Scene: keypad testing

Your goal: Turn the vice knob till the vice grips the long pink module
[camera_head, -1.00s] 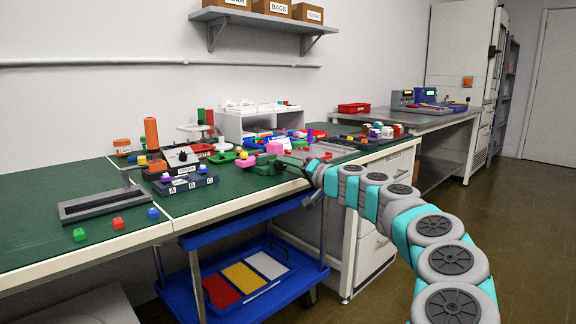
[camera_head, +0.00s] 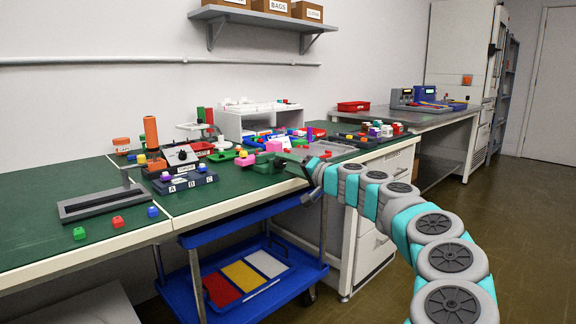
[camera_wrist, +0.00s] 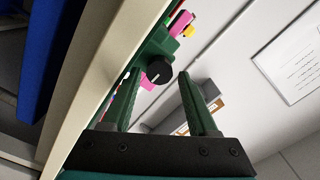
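The green vice (camera_head: 264,165) sits near the front edge of the green bench, and its body (camera_wrist: 155,45) shows in the wrist view. Its round black knob (camera_wrist: 158,72), with a white mark, faces my wrist camera. A pink module (camera_head: 245,161) is at the vice's left end; its pink also shows (camera_wrist: 181,22) past the vice in the wrist view. Whether the jaws touch it cannot be told. My gripper (camera_wrist: 160,82) is open, its green fingers on either side of the knob, with visible gaps. In the head view the fingers are hard to separate from the vice.
Another pink block (camera_head: 274,146) stands behind the vice. A dark block marked A, B, C (camera_head: 185,183) and a dark box with a dial (camera_head: 181,156) are to the left. A blue cart (camera_head: 245,280) stands below. The bench's front edge runs close beside my gripper.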

